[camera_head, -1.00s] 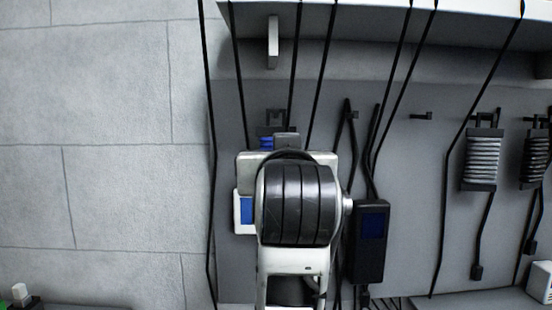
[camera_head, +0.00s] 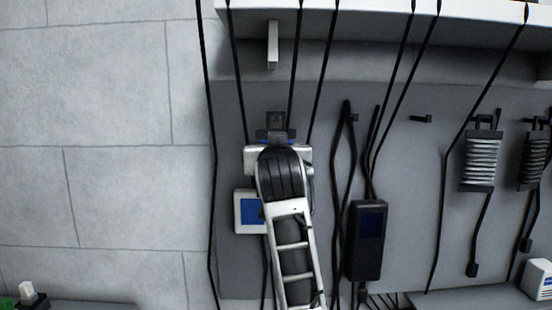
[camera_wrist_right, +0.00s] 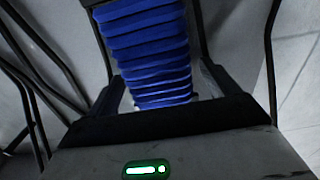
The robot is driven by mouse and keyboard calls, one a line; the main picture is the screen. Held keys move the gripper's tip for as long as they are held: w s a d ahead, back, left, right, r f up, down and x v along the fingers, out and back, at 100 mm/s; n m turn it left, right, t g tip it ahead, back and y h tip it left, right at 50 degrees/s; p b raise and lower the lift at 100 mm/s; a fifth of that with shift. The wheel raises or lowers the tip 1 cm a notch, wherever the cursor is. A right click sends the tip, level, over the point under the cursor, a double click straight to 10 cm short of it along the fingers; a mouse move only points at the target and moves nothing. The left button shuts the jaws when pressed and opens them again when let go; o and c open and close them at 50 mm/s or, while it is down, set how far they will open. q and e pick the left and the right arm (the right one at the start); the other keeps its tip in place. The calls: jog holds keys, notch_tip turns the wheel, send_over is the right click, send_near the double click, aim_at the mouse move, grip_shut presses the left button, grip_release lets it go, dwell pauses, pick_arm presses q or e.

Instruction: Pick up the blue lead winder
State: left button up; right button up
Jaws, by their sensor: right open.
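The blue lead winder (camera_wrist_right: 148,50) fills the upper middle of the right wrist view, its blue windings stacked in a dark frame. In the head view its dark top (camera_head: 275,122) shows on a wall hook, and my right arm hides most of the rest. My right gripper (camera_head: 278,155) is in front of the winder's lower part. In the right wrist view the dark fingers of this gripper (camera_wrist_right: 163,92) are apart, one on each side of the lower windings. Whether they touch the winder cannot be told. My left gripper is not in view.
Black cables hang on both sides of the arm. A white box with a blue face (camera_head: 249,211) is on the panel left of it, and a dark handheld device (camera_head: 367,240) hangs to the right. A grey winder (camera_head: 481,160) hangs farther right. A shelf (camera_head: 390,22) juts out above.

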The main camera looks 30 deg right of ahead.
jog(key=c, duration=1.1)
jog(key=shift+c, duration=0.5)
jog(key=shift+r, duration=0.15)
